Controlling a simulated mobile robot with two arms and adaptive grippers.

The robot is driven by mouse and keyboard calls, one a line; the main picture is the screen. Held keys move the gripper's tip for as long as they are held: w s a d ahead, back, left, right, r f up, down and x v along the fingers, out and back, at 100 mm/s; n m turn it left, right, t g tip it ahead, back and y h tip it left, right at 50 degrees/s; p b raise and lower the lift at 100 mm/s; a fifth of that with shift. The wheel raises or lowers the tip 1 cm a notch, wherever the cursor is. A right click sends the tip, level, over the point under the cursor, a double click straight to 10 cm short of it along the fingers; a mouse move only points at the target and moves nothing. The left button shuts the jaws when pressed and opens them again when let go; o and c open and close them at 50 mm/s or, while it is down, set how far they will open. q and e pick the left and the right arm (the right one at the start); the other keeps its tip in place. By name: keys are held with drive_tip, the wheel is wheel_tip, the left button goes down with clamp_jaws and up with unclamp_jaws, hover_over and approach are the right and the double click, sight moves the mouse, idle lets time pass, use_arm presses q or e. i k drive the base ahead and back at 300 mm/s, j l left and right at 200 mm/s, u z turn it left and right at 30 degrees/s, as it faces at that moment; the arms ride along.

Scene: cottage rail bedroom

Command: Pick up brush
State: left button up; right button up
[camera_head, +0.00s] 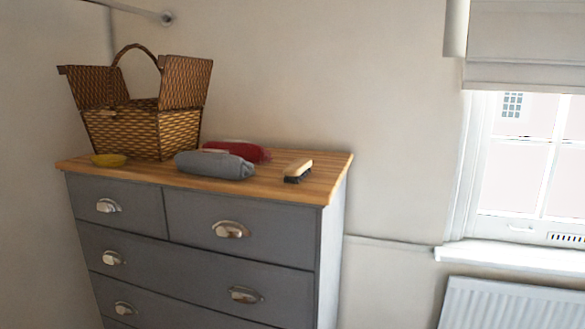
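A small brush (297,171) with a pale wooden back and dark bristles lies on the wooden top of a grey dresser (330,176), toward its right end. Its bristles face down and toward the front. Nothing covers it. Neither of my grippers shows in the head view.
A grey rolled cloth item (214,164) lies left of the brush, with a red one (238,150) behind it. A radiator (510,305) and window (525,150) are at right.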

sight(295, 171)
drive_tip(key=i+j+z, duration=0.35)
drive_tip(key=i+j, duration=0.15)
drive_tip(key=j, duration=0.2)
drive_tip(key=i+j+z, duration=0.2)
drive_tip(key=j, duration=0.2)
